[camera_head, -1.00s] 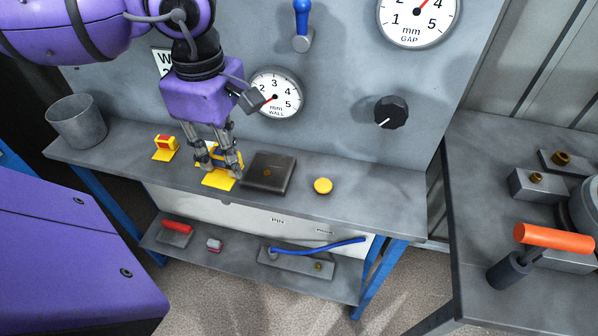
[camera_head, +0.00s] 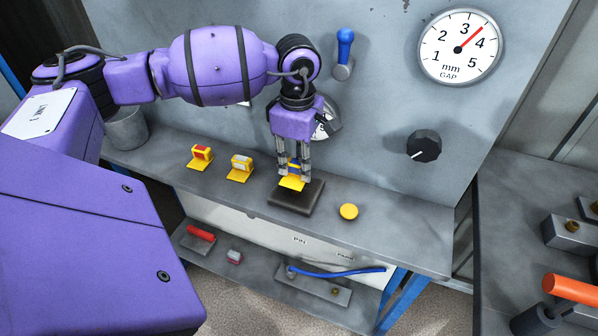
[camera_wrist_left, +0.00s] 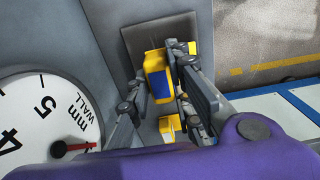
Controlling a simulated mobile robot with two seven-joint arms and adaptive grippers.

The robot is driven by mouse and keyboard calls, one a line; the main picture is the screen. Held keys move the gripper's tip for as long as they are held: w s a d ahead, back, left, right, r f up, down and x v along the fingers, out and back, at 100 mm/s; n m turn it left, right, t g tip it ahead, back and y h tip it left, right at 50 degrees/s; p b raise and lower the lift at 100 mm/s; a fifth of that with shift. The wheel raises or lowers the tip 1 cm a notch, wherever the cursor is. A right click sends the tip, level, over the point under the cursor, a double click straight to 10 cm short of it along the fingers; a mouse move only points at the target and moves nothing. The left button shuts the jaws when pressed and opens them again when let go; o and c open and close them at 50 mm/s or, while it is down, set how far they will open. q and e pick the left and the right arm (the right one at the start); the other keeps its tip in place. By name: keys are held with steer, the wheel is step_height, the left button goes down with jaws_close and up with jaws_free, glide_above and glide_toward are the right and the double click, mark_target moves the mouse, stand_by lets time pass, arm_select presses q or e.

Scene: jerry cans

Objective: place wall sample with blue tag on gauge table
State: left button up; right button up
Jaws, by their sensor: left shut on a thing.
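The yellow wall sample with the blue tag (camera_head: 292,183) is held upright between the fingers of my left gripper (camera_head: 293,172). It also shows in the left wrist view (camera_wrist_left: 157,70), its blue face between the fingers. The gripper is shut on it and points down. The sample's yellow foot is over the back part of the dark square gauge table (camera_head: 296,200); I cannot tell whether it touches. The plate also shows in the left wrist view (camera_wrist_left: 132,48). My right gripper is not in view.
A red-tagged yellow sample (camera_head: 201,157) and a white-tagged one (camera_head: 240,167) stand left of the plate on the bench (camera_head: 390,228). A yellow button (camera_head: 348,211) is right of it. A grey bucket (camera_head: 127,128) stands far left. My arm partly hides the WALL dial (camera_head: 329,124).

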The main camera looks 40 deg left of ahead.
mark_target(299, 174)
arm_select(q)
steer(key=shift+w+f, duration=0.35)
steer(key=shift+f, duration=0.1)
steer(key=shift+w+a+f, duration=0.1)
steer(key=shift+w+f, duration=0.1)
steer(key=shift+f, duration=1.5)
steer(key=shift+f, duration=0.15)
steer(key=o, duration=0.9)
step_height(299, 174, up, 12)
steer(key=shift+r, duration=0.2)
